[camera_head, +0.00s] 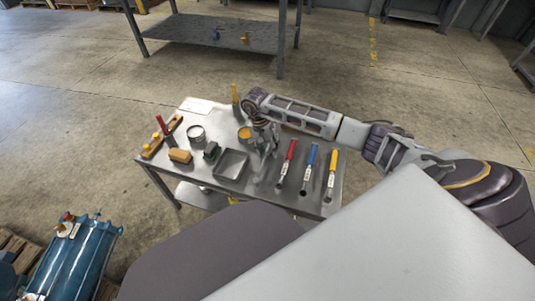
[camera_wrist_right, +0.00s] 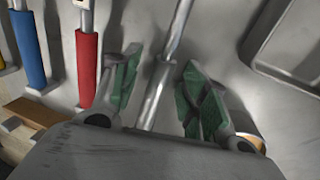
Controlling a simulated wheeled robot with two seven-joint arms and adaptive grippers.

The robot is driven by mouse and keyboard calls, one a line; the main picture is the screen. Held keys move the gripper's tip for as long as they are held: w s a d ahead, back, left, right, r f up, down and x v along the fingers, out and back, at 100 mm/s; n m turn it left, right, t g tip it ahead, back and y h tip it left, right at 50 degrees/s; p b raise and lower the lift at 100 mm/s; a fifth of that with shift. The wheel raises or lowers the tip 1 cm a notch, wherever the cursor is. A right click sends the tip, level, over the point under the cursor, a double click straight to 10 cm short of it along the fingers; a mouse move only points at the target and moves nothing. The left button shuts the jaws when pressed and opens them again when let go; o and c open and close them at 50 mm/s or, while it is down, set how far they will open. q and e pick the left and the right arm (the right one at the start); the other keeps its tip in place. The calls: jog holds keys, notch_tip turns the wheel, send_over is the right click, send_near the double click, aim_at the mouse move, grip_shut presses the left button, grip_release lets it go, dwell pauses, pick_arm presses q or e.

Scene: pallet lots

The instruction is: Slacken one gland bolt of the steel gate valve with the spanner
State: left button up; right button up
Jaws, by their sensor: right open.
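My right gripper (camera_head: 267,143) is over the steel bench top, pointing down near the row of coloured-handled tools. In the right wrist view its two green-padded fingers (camera_wrist_right: 160,75) are open, one on each side of a shiny steel bar. The bar (camera_wrist_right: 178,28) looks like the spanner's shank; its ends are hidden or out of frame. A gap shows between the bar and each pad. I cannot pick out the steel gate valve or its gland bolts for sure. My left gripper is not in view.
The bench (camera_head: 192,190) holds red (camera_head: 289,150), blue (camera_head: 310,156) and yellow (camera_head: 334,160) handled tools beside the gripper. An empty tray (camera_head: 232,178), a brush, a tin and small blocks lie left. A blue tank (camera_head: 75,260) stands lower left.

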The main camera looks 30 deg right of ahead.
aim_at(268, 149)
jog(key=shift+c, duration=0.4)
grip_shut()
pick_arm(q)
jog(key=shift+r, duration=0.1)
pick_arm(e)
jog(key=shift+r, duration=0.2)
jog(key=shift+r+p, duration=0.3)
jog(key=shift+r, duration=0.3)
notch_tip(268, 149, up, 7)
jog(key=shift+f+p, duration=0.1)
jog(key=shift+p, duration=1)
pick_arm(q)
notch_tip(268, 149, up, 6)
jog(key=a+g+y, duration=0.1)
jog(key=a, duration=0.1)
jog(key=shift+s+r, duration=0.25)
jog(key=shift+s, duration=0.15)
pick_arm(e)
jog(key=shift+r, duration=0.85)
